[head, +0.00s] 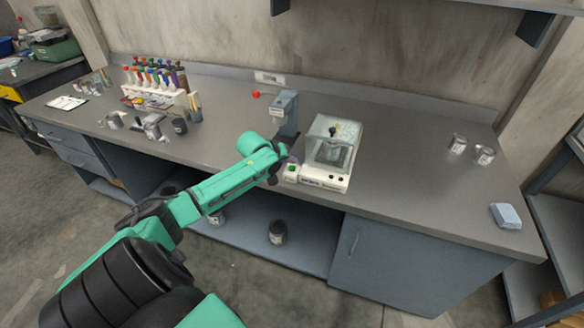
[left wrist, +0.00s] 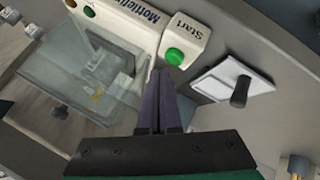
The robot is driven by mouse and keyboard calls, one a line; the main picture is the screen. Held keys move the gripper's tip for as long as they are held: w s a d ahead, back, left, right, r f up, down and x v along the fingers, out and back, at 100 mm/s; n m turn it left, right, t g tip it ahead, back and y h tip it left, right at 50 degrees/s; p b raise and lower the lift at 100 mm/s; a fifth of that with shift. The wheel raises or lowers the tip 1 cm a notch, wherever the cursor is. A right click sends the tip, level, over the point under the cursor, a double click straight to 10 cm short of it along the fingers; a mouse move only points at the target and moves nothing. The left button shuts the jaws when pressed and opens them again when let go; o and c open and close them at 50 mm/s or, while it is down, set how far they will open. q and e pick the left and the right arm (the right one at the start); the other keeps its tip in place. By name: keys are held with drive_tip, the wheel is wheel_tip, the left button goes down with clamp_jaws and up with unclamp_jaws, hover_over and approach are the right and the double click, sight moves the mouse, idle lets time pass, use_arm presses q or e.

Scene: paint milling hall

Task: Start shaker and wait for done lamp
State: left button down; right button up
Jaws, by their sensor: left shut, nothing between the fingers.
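The shaker (head: 318,180) is a white box with a clear lid (head: 331,146), standing on the bench right of my left gripper. The lid looks closed and also shows in the left wrist view (left wrist: 85,85), with a dark knob on it. Two small lamps (left wrist: 89,11) show at the top edge, apparently unlit. My right gripper is out of view.
A rack of coloured bottles (head: 155,88) and small cans stand at the left. Two metal cans (head: 484,155) and a blue-grey block (head: 506,215) are at the right, with clear bench between.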

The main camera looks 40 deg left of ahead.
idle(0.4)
use_arm(q)
drive_tip(key=shift+f, duration=0.4)
